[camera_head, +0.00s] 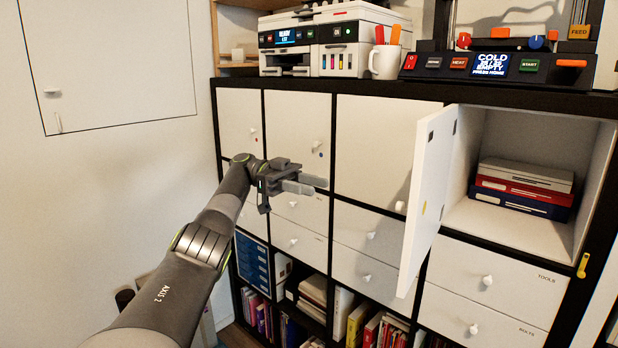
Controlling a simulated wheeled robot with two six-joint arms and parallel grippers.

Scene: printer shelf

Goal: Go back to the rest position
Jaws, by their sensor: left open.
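My left gripper (302,184) is at the end of the arm that comes in from the lower left. Its two fingers are apart and nothing is between them. It is in front of the shelf unit's white fronts, left of the open door. The white cabinet door (428,195) stands open, swung out toward me. Its compartment (510,228) holds a stack of white, red and blue boxes or binders (523,187). My right gripper does not show.
On the black shelf top (345,88) stand a printer (335,38), a white mug (384,62) with orange-handled items, and a control panel (497,68). Closed drawers (487,283) lie below the open compartment. Books (378,329) fill the lower cubbies. A white wall is at the left.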

